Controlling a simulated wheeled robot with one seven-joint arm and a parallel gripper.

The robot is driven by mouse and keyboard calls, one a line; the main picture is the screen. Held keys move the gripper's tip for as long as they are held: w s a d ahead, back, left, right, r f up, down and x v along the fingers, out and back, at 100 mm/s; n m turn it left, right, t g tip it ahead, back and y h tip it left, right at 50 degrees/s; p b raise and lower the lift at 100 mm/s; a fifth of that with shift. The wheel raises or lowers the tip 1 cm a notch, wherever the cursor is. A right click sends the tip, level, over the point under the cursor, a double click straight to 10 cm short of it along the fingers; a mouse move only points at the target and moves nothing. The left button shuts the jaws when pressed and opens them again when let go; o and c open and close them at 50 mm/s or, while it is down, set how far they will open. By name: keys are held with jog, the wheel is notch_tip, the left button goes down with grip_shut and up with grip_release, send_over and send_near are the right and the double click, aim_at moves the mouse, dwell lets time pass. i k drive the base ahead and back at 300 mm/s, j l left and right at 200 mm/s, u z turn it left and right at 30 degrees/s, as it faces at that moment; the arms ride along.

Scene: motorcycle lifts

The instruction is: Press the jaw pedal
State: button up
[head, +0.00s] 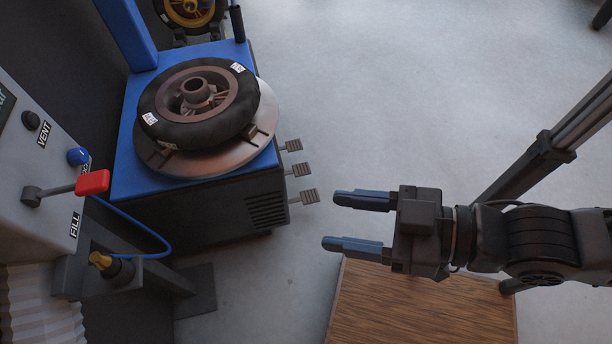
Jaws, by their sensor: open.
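Three grey ribbed pedals stick out from the right side of a blue and black tyre changer (235,212): a far pedal (292,145), a middle pedal (300,169) and a near pedal (309,196). No label shows which of them is the jaw pedal. My gripper (348,221) is open and empty, with its two blue-tipped fingers pointing left. It is just right of the near pedal in the picture and apart from it. A tyre on a wheel rim (196,100) lies on the changer's round turntable (258,150).
A grey panel (35,150) with a red-handled lever (92,182), a blue knob (77,155) and VENT and FILL labels stands at the left. A wooden surface (420,315) lies below my gripper. Open floor (400,90) extends beyond the pedals. A dark post (540,160) slants at the right.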

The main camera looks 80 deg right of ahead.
aim_at(309, 196)
jog(key=k+z, duration=0.5)
jog(key=k+l+z, duration=0.2)
jog(key=k+z, duration=0.3)
jog(key=i, duration=0.05)
